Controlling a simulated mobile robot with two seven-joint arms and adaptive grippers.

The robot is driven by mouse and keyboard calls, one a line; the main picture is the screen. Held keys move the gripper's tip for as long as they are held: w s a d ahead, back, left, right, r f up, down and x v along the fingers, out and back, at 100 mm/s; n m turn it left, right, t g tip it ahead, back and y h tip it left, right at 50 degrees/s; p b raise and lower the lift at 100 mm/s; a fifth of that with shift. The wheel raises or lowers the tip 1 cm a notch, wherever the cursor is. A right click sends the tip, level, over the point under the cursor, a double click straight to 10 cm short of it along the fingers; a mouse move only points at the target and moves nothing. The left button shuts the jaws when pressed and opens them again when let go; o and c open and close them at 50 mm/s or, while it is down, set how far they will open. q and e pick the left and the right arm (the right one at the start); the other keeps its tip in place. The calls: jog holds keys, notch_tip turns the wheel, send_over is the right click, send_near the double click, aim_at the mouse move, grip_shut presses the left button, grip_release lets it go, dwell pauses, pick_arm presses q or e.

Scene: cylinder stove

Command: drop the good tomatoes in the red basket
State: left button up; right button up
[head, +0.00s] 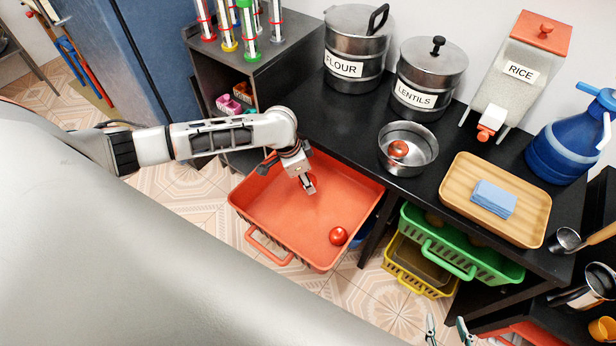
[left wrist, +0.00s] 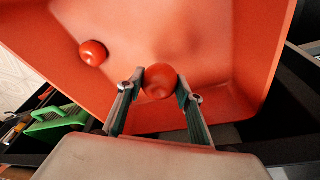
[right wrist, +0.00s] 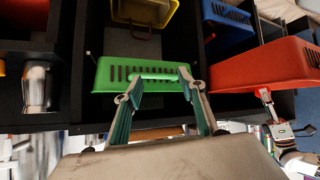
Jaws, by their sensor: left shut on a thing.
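The red basket (head: 262,205) stands below and beside the black counter. One red tomato (head: 338,236) lies on its floor; it also shows in the left wrist view (left wrist: 93,53). My left gripper (head: 308,187) is inside the basket's outline, shut on another red tomato (left wrist: 160,82) held between its fingertips. Whether this tomato touches the basket floor is unclear. A third tomato (head: 398,149) sits in the metal bowl (head: 424,164) on the counter. My right gripper (head: 449,330) is open and empty at the bottom of the head view, facing the green basket (right wrist: 112,74).
A wooden tray (head: 535,222) with a blue cloth (head: 493,198), flour and lentils canisters, a rice dispenser (head: 525,72) and a blue jug (head: 568,140) occupy the counter. A yellow basket (head: 400,268) is under the green one. Tiled floor is free left of the red basket.

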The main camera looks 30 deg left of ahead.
pick_arm(q)
jog(key=shift+w, duration=0.1)
jog(key=o, duration=1.2)
jog(key=shift+r, duration=0.15)
jog(key=v, duration=1.2)
pick_arm(e)
jog(key=shift+w+r, duration=0.2)
jog(key=shift+w, duration=0.1)
